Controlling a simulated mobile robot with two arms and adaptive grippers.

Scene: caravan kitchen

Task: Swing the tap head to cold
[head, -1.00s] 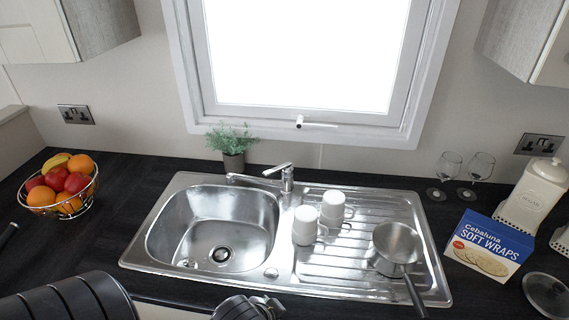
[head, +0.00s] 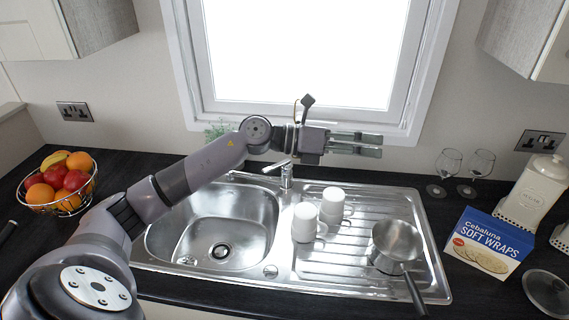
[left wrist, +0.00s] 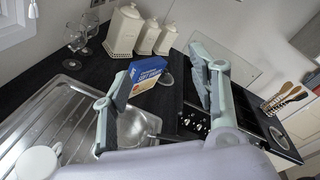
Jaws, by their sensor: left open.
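The chrome tap (head: 286,176) stands at the back edge of the steel sink, between the bowl and the drainer. Its lever head (head: 277,166) tilts up to the left, and its spout reaches left over the bowl. My left arm crosses from the lower left. My left gripper (head: 381,145) is above and to the right of the tap, in front of the window, pointing right. In the left wrist view its two fingers (left wrist: 158,92) are apart with nothing between them. The tap does not show in the left wrist view. My right gripper is not in view.
Two white mugs (head: 305,223) and a saucepan (head: 397,242) stand on the drainer (head: 342,278). Wine glasses (head: 449,166), a wraps box (head: 484,241) and a canister (head: 535,188) are to the right. A fruit bowl (head: 57,186) is at the left. My arm partly hides a plant (head: 217,131).

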